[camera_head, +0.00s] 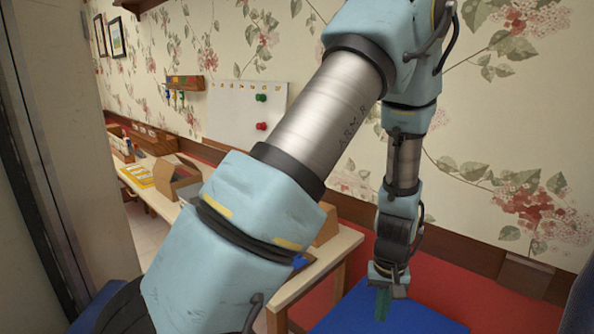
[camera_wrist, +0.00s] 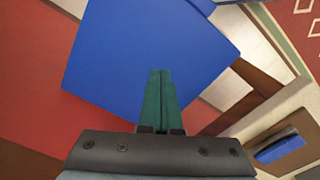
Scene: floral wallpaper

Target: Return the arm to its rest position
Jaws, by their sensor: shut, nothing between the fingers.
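My arm, light blue with bare metal sections, rises from the lower left of the head view, bends at the top and hangs down at the right. My gripper (camera_head: 383,303) points downward at its end. In the wrist view the two green fingers of my gripper (camera_wrist: 159,75) lie together, shut, with nothing between them. They are over a flat blue surface (camera_wrist: 150,40), which also shows at the bottom of the head view (camera_head: 375,318). I cannot tell how far the fingertips are above it.
A wooden table (camera_head: 335,250) stands behind my arm, with an open cardboard box (camera_head: 178,180) on the long surface at the left. A whiteboard (camera_head: 225,110) and a key rack (camera_head: 185,83) hang on the floral wall. A dark door frame (camera_head: 40,150) is close at the left.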

